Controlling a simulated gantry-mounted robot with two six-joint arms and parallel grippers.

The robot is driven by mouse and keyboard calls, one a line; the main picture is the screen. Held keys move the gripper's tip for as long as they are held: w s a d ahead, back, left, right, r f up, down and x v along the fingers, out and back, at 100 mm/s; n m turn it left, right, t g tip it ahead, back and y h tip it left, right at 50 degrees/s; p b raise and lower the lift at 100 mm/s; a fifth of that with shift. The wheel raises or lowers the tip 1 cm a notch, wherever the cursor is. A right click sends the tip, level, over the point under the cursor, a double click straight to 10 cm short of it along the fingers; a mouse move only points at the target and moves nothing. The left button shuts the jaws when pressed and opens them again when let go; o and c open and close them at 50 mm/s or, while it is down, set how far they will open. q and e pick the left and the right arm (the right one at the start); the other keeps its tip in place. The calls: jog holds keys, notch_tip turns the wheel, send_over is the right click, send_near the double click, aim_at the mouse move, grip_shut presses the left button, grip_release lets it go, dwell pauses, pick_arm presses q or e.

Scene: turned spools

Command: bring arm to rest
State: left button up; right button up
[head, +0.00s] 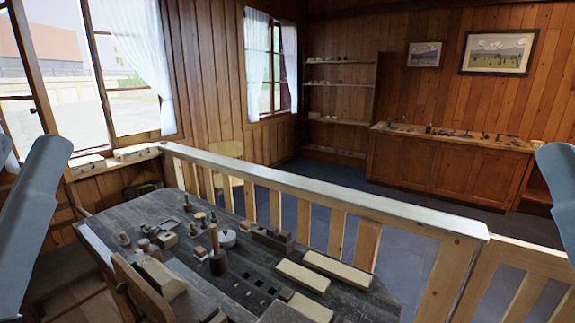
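Light grey links of my arms stand at the left and right edges of the head view. Neither of my grippers shows. The dark wooden workbench (120,224) fills the lower middle. Several small turned wooden pieces, possibly spools, stand on it, one of them at the left (125,239) and another near the back (187,204). A dark round piece with a wooden handle (217,262) stands upright near the bench's middle. No part of my arms in view touches these things.
A wooden railing (330,195) runs close behind the bench. A chair back (140,290) stands at the front. A counter (450,165) and shelves are far off.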

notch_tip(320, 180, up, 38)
jog(key=p, duration=3.8)
